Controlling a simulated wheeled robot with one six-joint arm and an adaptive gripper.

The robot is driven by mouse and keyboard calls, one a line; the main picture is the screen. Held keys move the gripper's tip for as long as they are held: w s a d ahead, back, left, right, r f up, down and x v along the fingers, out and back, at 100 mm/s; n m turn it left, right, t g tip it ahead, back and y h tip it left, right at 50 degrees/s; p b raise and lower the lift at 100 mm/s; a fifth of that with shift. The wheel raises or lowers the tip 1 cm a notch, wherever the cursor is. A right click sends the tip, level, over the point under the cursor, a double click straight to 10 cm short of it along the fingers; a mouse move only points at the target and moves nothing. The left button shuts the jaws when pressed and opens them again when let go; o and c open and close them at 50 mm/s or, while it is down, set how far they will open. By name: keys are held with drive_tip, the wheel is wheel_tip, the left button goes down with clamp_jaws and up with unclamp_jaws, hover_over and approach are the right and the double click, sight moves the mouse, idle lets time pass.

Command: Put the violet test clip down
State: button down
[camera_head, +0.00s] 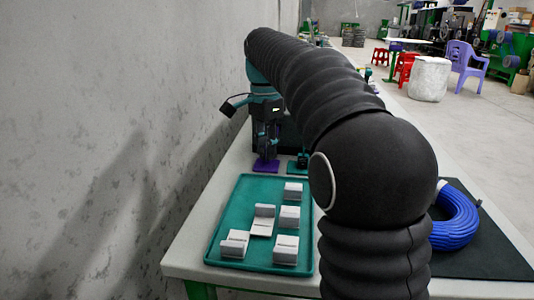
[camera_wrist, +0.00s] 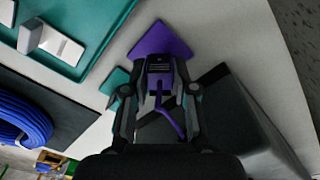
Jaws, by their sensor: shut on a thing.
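My gripper (camera_wrist: 158,92) is shut on the violet test clip (camera_wrist: 168,106), which shows between the two fingers in the wrist view. In the head view my gripper (camera_head: 268,150) points down at the far end of the table, over a violet pad (camera_head: 266,167). The violet pad also shows in the wrist view (camera_wrist: 160,38), just beyond the clip. I cannot tell whether the clip touches the pad. In the head view the clip is too small and dark to make out.
A teal pad (camera_head: 298,168) lies right of the violet one. A teal tray (camera_head: 209,250) with several grey-white blocks (camera_head: 289,216) lies nearer. A blue cable coil (camera_head: 456,222) rests on a black mat (camera_head: 490,255) at right. A dark box (camera_wrist: 245,125) stands close beside my gripper.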

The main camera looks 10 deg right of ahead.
drive_tip(key=shift+f, duration=0.65)
drive_tip(key=shift+f, duration=0.15)
drive_tip(key=c, duration=0.9)
unclamp_jaws()
wheel_tip(320, 180, up, 12)
drive_tip(key=shift+a+r+p, duration=0.15)
drive_tip(key=shift+p, duration=1.05)
